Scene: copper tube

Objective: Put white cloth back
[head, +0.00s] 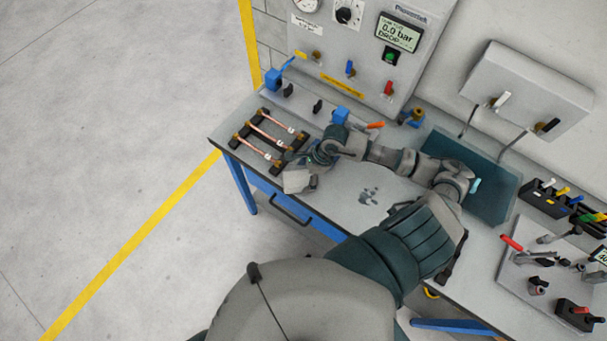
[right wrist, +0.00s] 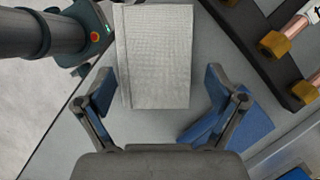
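The white cloth (head: 296,182) is a folded, textured rectangle at the front edge of the workbench in the head view. It also shows in the right wrist view (right wrist: 155,45), reaching up to the top edge of the picture. My right gripper (right wrist: 161,78) is open and appears over the cloth. Its two fingers stand on either side of the cloth's near part, with a gap at each side. I cannot tell how far the fingertips are above it. In the head view my right gripper (head: 303,168) partly covers the cloth. My left gripper is not in view.
A black rack with copper tubes (head: 270,133) lies left of the cloth. A blue flat piece (right wrist: 235,112) lies by the right finger in the wrist view. A gauge panel (head: 360,50) stands behind.

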